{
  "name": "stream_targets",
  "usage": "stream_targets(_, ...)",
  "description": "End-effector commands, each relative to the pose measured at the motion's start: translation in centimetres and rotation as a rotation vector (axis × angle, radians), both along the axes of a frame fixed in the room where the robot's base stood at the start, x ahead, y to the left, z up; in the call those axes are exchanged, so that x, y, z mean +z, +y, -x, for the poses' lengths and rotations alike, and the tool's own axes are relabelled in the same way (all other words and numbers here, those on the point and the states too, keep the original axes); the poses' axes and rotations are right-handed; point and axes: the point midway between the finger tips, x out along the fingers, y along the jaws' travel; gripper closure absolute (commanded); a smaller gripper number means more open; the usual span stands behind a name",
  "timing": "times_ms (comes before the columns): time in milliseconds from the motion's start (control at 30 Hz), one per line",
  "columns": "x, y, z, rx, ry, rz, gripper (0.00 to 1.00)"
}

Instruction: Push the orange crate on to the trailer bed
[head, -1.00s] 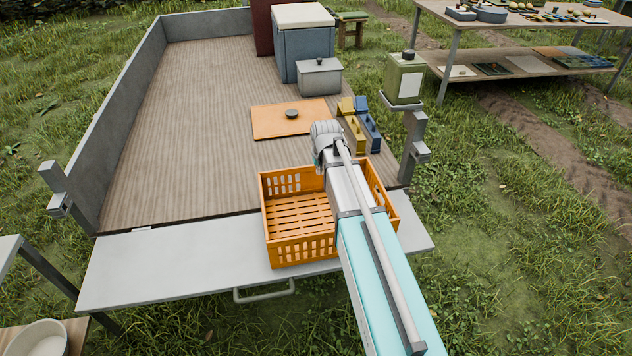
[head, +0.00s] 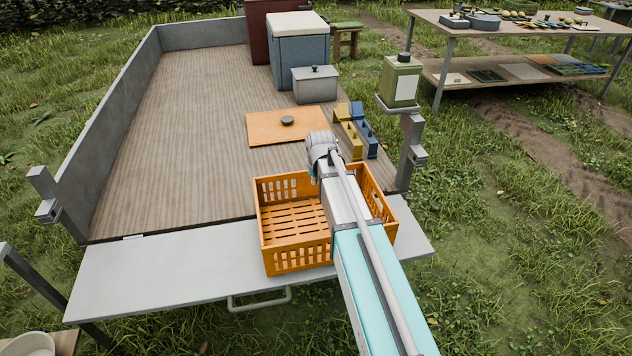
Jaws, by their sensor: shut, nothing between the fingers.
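The orange crate (head: 293,256) is open-topped, slatted, empty where I can see into it, and upright. It stands on the grey lowered tailgate (head: 160,275), its near side close to the outer edge. Its far wall overlaps the wooden trailer bed (head: 190,130) in the picture; I cannot tell whether its far base edge rests on the bed. My arm reaches over the crate's right part and hides some of its far and right walls. My wrist is above the crate's far side. My gripper's fingers are hidden behind the arm, so contact with the crate does not show.
An orange board (head: 262,132) with a dark knob lies on the bed beyond the crate. Yellow (head: 348,137) and blue (head: 369,145) blocks stand right of it. A grey box (head: 315,88) and blue cooler (head: 297,60) stand farther back. The bed's left is clear. A post holds a green canister (head: 401,82).

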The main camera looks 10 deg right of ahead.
Motion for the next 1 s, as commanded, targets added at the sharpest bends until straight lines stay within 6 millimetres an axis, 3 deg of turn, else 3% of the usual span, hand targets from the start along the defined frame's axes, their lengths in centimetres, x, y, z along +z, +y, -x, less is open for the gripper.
stream_targets(800,-6.7,-0.1,-2.0,-0.001,0.0,0.0,1.0)
stream_targets(1000,-6.2,-0.2,-4.7,-0.001,0.0,0.0,1.0)
